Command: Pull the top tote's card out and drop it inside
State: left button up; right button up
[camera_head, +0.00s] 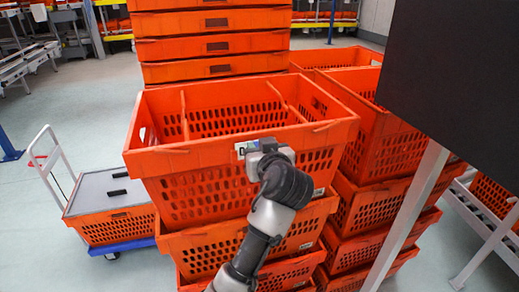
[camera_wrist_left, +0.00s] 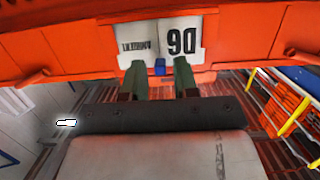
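The top tote (camera_head: 330,131) is orange, open at the top and divided inside, on a stack of totes in the middle of the head view. Its white card (camera_head: 240,151) sits on the front wall just under the rim, partly hidden by my left gripper (camera_head: 262,150). In the left wrist view, the card (camera_wrist_left: 180,40) shows upside down with "D6" and "AMBIENT" against the orange wall (camera_wrist_left: 60,40). The two fingers of my left gripper (camera_wrist_left: 161,68) are apart at the card's edge, with a small blue piece between them. Contact cannot be told. My right gripper is not in view.
Another tote stack (camera_head: 375,150) stands close on the right, and a tall stack (camera_head: 215,45) stands behind. A dark panel (camera_head: 455,70) fills the upper right. A cart with a lidded tote (camera_head: 110,225) stands on the left. Floor is clear at the far left.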

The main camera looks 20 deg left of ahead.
pick_arm(q)
jog(key=c, duration=0.4)
jog(key=shift+c, duration=0.2)
jog(key=shift+r, duration=0.15)
jog(key=r+p, duration=0.4)
jog(key=r, duration=0.1)
jog(key=shift+s+d+r, duration=0.15)
jog(key=shift+s+r, duration=0.05)
jog(key=shift+r, duration=0.15)
jog(key=shift+f, duration=0.15)
dwell(0.3)
